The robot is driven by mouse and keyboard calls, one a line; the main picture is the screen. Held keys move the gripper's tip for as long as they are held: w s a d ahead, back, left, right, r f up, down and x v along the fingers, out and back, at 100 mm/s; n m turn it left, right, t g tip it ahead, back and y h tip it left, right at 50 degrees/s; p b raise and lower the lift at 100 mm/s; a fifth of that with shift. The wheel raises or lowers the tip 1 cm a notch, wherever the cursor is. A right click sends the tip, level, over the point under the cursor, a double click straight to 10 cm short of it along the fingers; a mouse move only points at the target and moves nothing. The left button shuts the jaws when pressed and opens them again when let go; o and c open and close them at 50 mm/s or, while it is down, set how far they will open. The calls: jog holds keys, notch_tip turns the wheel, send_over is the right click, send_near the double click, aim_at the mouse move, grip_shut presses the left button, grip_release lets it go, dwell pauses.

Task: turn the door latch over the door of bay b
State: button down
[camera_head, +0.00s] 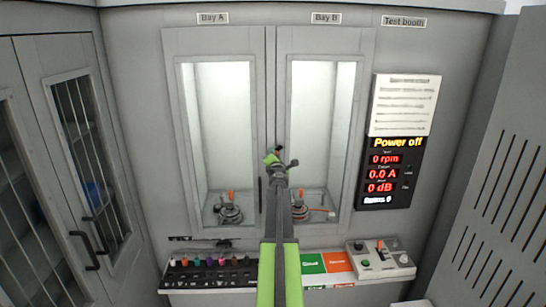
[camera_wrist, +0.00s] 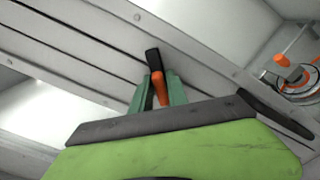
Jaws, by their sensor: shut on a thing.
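The bay B door (camera_head: 320,150) is a grey framed door with a tall window, and it appears closed. The door latch (camera_wrist: 152,58), a small black piece with an orange part beside it, sits on the grey frame strip in the wrist view. My gripper (camera_wrist: 159,90) has its green fingers on either side of the orange part and is shut on the latch. In the head view my gripper (camera_head: 273,158) is at the strip between the two doors, about halfway up. The latch is mostly hidden there by my gripper, so its exact angle is unclear.
The bay A door (camera_head: 218,130) is to the left. Motors with orange parts stand inside bay A (camera_head: 229,212) and bay B (camera_head: 300,210). A display reading "Power off" (camera_head: 390,170) is at right. A shelf below holds a connector row (camera_head: 210,272) and a control box (camera_head: 380,258).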

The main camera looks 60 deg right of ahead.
jog(key=m, duration=0.4)
jog(key=shift+s+d+f, duration=0.1)
jog(key=shift+f, duration=0.2)
jog(key=shift+f+m+b, duration=0.2)
jog(key=shift+m+b, duration=0.25)
jog(key=shift+m, duration=1.55)
jog(key=c, duration=1.4)
grip_release()
jog(key=shift+w, duration=0.2)
jog(key=shift+c, duration=0.2)
jog(key=shift+s, duration=0.2)
jog(key=v, duration=1.7)
